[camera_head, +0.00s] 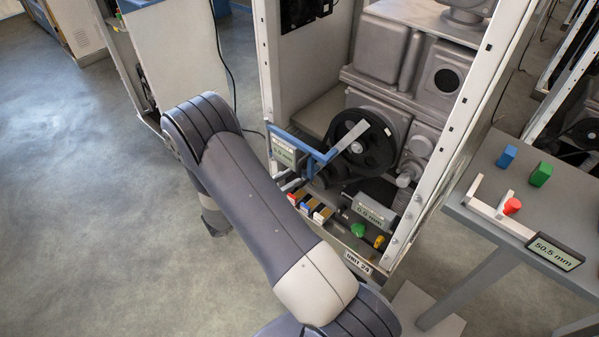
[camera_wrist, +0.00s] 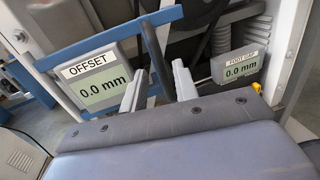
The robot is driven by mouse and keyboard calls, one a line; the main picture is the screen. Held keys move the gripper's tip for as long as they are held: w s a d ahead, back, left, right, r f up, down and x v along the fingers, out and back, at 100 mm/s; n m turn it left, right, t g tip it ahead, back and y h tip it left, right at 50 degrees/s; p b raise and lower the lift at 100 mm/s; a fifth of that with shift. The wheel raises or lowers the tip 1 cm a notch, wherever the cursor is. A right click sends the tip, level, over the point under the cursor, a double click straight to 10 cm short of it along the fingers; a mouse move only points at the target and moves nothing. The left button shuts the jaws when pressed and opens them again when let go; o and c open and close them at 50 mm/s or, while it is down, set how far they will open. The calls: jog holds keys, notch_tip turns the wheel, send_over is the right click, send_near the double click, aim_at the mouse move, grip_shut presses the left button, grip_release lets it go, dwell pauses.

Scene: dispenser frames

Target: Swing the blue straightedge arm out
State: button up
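The blue straightedge arm (camera_head: 293,140) is a bent blue bar at the left front of the open unit, beside the black pulley (camera_head: 362,145). In the wrist view its blue bars (camera_wrist: 154,50) cross the top left, and one runs down between my fingers. My gripper (camera_wrist: 158,75) is open, with one grey finger on each side of that bar. I see gaps beside the bar; whether either finger touches it I cannot tell. The OFFSET display (camera_wrist: 103,83) hangs left of the fingers and reads 0.0 mm. In the head view my forearm hides most of the gripper.
The FOOT GAP display (camera_wrist: 240,68) reads 0.0 mm, to the right of my fingers. Coloured blocks (camera_head: 311,208) and green and yellow knobs (camera_head: 358,230) sit low at the unit's front. A side table (camera_head: 535,215) stands right. Floor at left is clear.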

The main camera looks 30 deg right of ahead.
aim_at(299, 174)
jog(key=shift+w+d, duration=0.15)
jog(key=shift+d, duration=0.85)
jog(key=shift+w+d, duration=0.1)
jog(key=shift+d, duration=0.85)
grip_shut()
